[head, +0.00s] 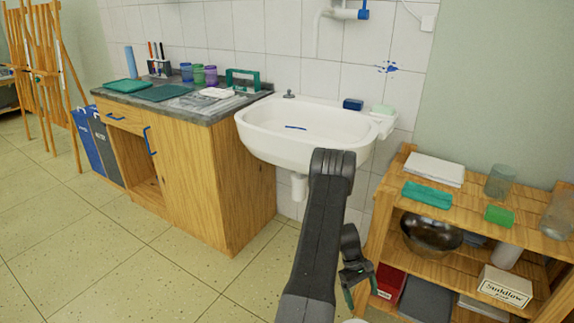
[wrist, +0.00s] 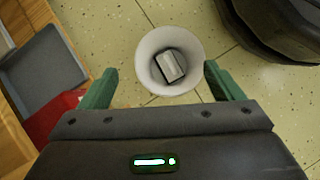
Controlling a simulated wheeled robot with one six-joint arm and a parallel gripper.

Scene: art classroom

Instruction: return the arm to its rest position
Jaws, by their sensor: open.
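My arm (head: 322,225) rises in front of the sink in the head view and folds over at the top. My gripper (head: 360,288) hangs low, pointing down, just left of the wooden shelf. In the wrist view its two green fingers (wrist: 160,70) are spread apart with nothing held between them. Below them on the floor stands a round white bin (wrist: 146,55) with a small pale block (wrist: 171,65) inside. Only a sliver of the bin shows at the bottom edge of the head view.
The wooden shelf (head: 455,262) stands close to the right of my gripper, holding a metal bowl (head: 430,234), a red box (head: 389,284) and other items. The white sink (head: 262,140) and wooden cabinet (head: 200,170) are behind. Open tiled floor (head: 120,260) lies to the left.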

